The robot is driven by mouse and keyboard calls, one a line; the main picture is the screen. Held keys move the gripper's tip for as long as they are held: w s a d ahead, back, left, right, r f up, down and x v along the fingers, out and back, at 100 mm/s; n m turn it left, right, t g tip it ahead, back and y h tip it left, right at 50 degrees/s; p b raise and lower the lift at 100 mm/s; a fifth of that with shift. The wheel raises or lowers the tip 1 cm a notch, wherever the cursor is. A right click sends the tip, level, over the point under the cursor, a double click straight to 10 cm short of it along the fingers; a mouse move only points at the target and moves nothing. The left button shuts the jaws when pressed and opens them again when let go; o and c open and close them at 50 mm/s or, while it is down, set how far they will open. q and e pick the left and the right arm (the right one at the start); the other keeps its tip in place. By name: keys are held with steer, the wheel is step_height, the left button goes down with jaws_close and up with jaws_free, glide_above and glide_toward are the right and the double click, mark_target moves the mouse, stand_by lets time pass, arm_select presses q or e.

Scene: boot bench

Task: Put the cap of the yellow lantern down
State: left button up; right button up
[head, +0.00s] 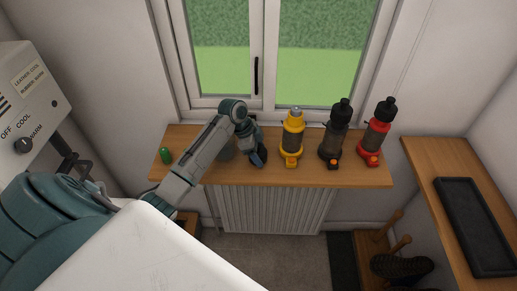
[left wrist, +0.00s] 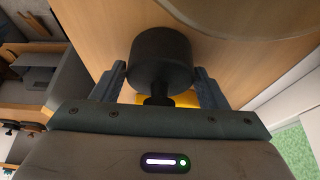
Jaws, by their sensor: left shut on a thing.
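The yellow lantern (head: 291,142) stands upright on the wooden sill, its pale top bare. My left gripper (head: 258,156) is low over the sill, just left of the lantern. In the left wrist view the left gripper (left wrist: 163,85) is shut on a dark round cap (left wrist: 160,57) with a narrow knob. Wood shows behind the cap, and a bit of yellow (left wrist: 187,98) shows beside the knob. I cannot tell whether the cap touches the wood. In the head view the cap is not clearly distinguishable from the gripper. My right gripper is not in view.
A black lantern (head: 333,138) and a red lantern (head: 375,136), both with dark caps, stand to the right on the sill (head: 205,135). A small green item (head: 165,155) is at its left. A greyish object (head: 226,150) is partly hidden behind my arm. The window is behind.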

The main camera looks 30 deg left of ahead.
arm_select(q)
steer(key=shift+f, duration=0.1)
steer(key=o, duration=1)
steer(key=shift+o, duration=0.2)
steer(key=shift+a+r, duration=0.15)
steer(key=shift+r, duration=0.15)
steer(key=b+v, duration=0.5)
steer(key=v, duration=0.6)
steer(key=shift+r, duration=0.3)
